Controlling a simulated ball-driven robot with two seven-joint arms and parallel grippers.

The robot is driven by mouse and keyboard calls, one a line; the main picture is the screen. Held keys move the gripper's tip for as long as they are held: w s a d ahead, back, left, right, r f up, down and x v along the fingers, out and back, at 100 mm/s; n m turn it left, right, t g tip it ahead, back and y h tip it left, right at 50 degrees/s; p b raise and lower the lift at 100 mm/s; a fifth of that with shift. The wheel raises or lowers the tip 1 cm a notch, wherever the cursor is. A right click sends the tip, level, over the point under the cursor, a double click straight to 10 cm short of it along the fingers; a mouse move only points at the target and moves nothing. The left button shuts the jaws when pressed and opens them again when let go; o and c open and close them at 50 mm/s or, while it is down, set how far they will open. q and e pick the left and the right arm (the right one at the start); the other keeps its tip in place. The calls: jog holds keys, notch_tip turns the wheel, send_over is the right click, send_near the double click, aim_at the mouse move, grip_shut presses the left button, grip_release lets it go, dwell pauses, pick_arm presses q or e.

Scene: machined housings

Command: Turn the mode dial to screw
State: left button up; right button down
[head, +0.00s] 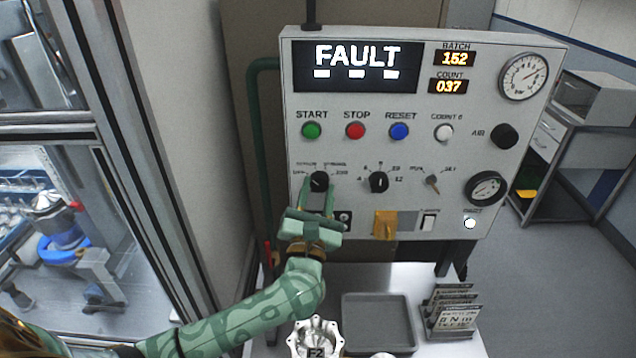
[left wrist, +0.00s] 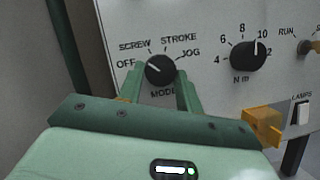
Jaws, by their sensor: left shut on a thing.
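The black mode dial (head: 319,180) is on the left of the grey control panel's lower row. In the left wrist view the mode dial (left wrist: 160,69) has OFF, SCREW, STROKE and JOG printed around it, with MODE below. Its pale pointer mark leans to the upper left, on the OFF and SCREW side; I cannot tell exactly which label it meets. My left gripper (head: 318,194) comes from below with a finger on each side of the dial, shut on it. The fingers hide the dial's lower sides. My right gripper is not in view.
The panel's display (head: 357,67) reads FAULT. A torque dial (head: 378,182) marked N m sits right of the mode dial, with start, stop and reset buttons above. A yellow-orange block (head: 385,225) juts out at lower right. A grey tray (head: 379,322) lies on the table below.

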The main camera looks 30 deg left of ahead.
pick_arm(q)
jog(key=m+p, duration=0.1)
jog(key=m+h+p, duration=0.2)
jog(key=m, duration=0.1)
jog(key=shift+s+a+r+p, duration=0.1)
jog(key=shift+a+r+p, duration=0.05)
jog(key=shift+r+p, duration=0.2)
jog(key=shift+f+m+h+p, duration=0.2)
jog(key=shift+m+h+p, duration=0.2)
jog(key=shift+m+p, duration=0.8)
jog(key=o, duration=1)
